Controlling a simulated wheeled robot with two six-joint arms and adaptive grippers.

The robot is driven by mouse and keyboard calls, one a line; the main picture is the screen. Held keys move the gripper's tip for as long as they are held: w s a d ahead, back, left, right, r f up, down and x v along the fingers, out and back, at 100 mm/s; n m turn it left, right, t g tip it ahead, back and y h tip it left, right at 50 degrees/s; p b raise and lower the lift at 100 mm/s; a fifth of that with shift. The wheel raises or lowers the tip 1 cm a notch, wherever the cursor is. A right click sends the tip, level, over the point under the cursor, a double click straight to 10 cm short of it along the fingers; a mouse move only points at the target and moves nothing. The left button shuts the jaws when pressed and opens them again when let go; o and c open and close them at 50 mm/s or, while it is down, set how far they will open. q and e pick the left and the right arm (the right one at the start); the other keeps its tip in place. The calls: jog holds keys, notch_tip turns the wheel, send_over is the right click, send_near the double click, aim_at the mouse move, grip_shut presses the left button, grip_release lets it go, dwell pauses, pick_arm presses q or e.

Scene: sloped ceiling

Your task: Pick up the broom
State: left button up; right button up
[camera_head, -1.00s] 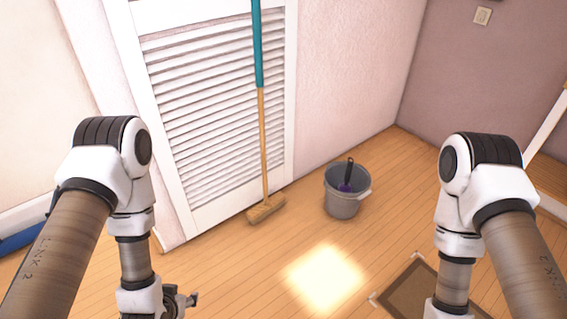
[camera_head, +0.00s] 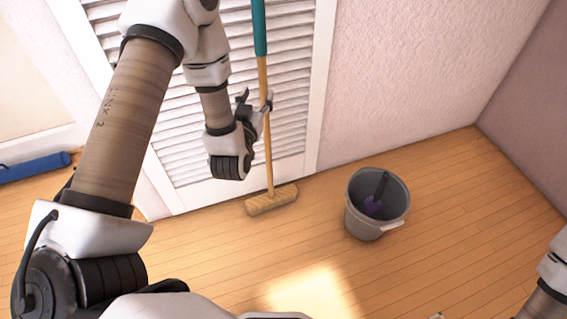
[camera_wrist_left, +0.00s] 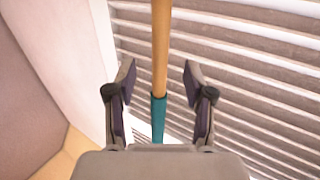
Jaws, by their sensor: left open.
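The broom (camera_head: 264,95) leans upright against a white louvred door. Its handle is teal above and bare wood below, and its brush head (camera_head: 271,200) rests on the floor. My left gripper (camera_head: 257,103) is at the wooden part of the handle in the head view. In the left wrist view, the handle (camera_wrist_left: 160,55) runs between the two open fingers of my left gripper (camera_wrist_left: 158,85). My right gripper is out of view; only part of my right arm shows at the lower right.
The louvred door (camera_head: 185,150) stands right behind the broom. A grey bucket (camera_head: 361,222) with a purple-and-dark tool (camera_head: 375,195) in it stands on the floor to the right. A blue roll-like object (camera_head: 35,168) lies at the far left.

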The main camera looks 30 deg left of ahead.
aim_at(262, 81)
pick_arm(q)
jog(key=x, duration=0.2)
jog(key=b+x, duration=0.1)
jog(key=x, duration=0.2)
jog(key=b+x, duration=0.1)
jog(key=x, duration=0.1)
jog(key=shift+w+a+r, duration=0.1)
jog(key=shift+w+r, duration=0.1)
jog(key=shift+r, duration=0.1)
jog(key=shift+c, duration=0.4)
jog(key=shift+r, duration=0.1)
grip_shut()
